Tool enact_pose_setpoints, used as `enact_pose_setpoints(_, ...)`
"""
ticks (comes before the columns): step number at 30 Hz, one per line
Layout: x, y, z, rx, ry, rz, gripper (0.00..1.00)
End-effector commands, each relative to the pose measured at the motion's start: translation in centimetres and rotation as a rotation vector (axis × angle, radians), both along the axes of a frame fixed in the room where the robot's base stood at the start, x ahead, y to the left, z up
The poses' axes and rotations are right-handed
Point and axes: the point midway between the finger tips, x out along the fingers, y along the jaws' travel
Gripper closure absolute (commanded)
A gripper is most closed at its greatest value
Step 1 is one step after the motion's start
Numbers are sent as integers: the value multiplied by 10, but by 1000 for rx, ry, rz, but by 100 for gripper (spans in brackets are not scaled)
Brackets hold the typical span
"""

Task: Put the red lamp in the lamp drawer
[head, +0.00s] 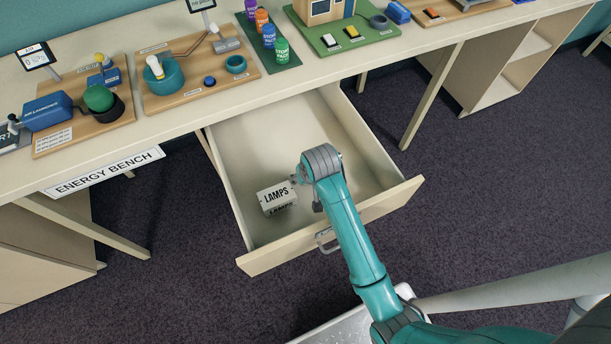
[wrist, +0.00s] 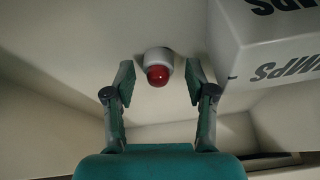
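The red lamp (wrist: 158,67), a red dome on a white round base, appears in the wrist view against the drawer's pale floor. The lamp drawer (head: 245,135) is pulled open under the bench in the head view. My gripper (wrist: 160,78) is open, with a finger on either side of the lamp and a gap on both sides. The white block marked LAMPS (head: 275,196) sits in the drawer, left of my wrist; it also fills the right of the wrist view (wrist: 265,45). In the head view my arm hides the lamp and the fingers.
The Energy Bench top (head: 330,75) above the drawer holds several project boards. The drawer front with its handle (head: 326,240) lies under my arm. The back of the drawer looks empty. Bench legs stand on both sides over dark carpet (head: 480,190).

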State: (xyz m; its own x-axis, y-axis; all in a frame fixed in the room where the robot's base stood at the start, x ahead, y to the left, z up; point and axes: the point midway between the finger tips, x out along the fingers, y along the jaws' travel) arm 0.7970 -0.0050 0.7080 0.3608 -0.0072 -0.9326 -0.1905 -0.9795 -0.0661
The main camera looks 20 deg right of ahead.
Motion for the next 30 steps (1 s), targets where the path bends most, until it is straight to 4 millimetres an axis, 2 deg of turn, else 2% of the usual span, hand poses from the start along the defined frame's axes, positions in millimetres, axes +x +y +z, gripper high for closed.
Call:
enact_pose_setpoints(11, -1, 0, 6, 0, -1, 0, 42)
enact_pose_setpoints(14, -5, 0, 17, 0, -2, 0, 42)
enact_pose_setpoints(24, -28, 1, 79, 0, -3, 0, 42)
enact_pose_setpoints(30, -39, 1, 105, 0, -3, 0, 42)
